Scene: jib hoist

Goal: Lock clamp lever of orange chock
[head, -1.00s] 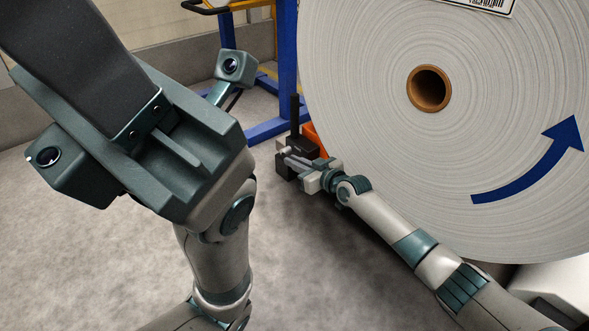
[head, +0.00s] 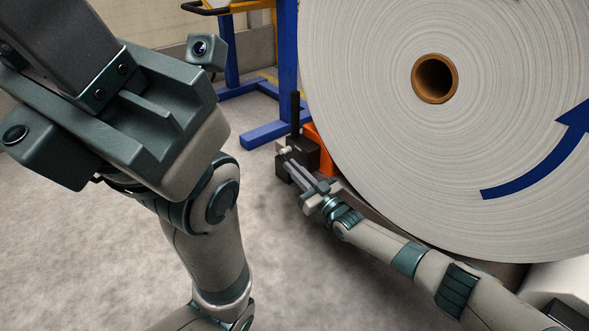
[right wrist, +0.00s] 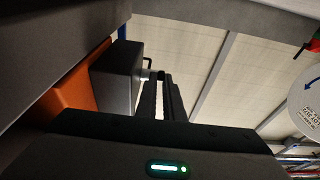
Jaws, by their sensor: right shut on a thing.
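The orange chock (head: 322,152) sits on the floor against the lower left of the big paper roll (head: 390,130). A dark clamp block (head: 306,153) is on its near left side, with an upright black bar (head: 295,112). My right gripper (head: 287,156) is shut at the block's left face, on the pale-ended clamp lever (head: 284,150). The right wrist view shows the fingers (right wrist: 161,95) at a short pale pin (right wrist: 150,75) beside the block (right wrist: 118,75), with the chock (right wrist: 75,90) behind. The fingers hide most of the lever. My left gripper (head: 120,110) looms close at left; its fingertips are not visible.
A blue steel frame (head: 265,132) with a foot on the floor stands behind the chock. The roll fills the right side, close to my right arm. The grey floor (head: 285,270) left of the right arm is clear.

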